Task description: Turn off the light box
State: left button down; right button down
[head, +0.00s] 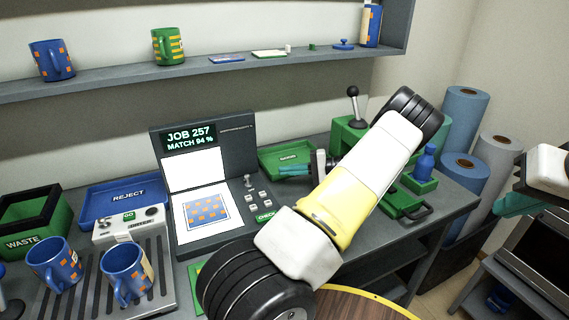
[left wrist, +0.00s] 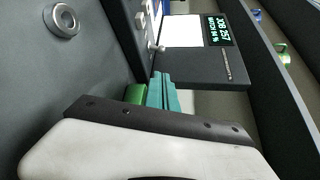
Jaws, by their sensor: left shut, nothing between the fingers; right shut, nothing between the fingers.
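The light box (head: 241,150) is a dark grey unit with a lit screen reading "JOB 257 MATCH 94 %", a bright white panel (head: 190,170) and a sheet with a blue and orange pattern. A small lever switch (head: 249,182) stands on its right side above several small white buttons. My left gripper (head: 280,170) is shut and empty, its teal fingers pointing left, a short way right of the lever and apart from it. The left wrist view shows the fingers (left wrist: 163,78) near the lever (left wrist: 157,47). My right gripper (head: 497,207) is shut and empty at the right edge.
A green tray (head: 268,158) lies behind my left fingers. A green press with a black-knobbed lever (head: 352,95) stands right of it, partly behind my arm. Left are a blue reject tray (head: 100,198), a green waste bin (head: 55,215) and two blue mugs on a slatted stand.

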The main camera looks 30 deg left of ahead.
aim_at(258, 180)
pick_arm(q)
jog(key=x, duration=1)
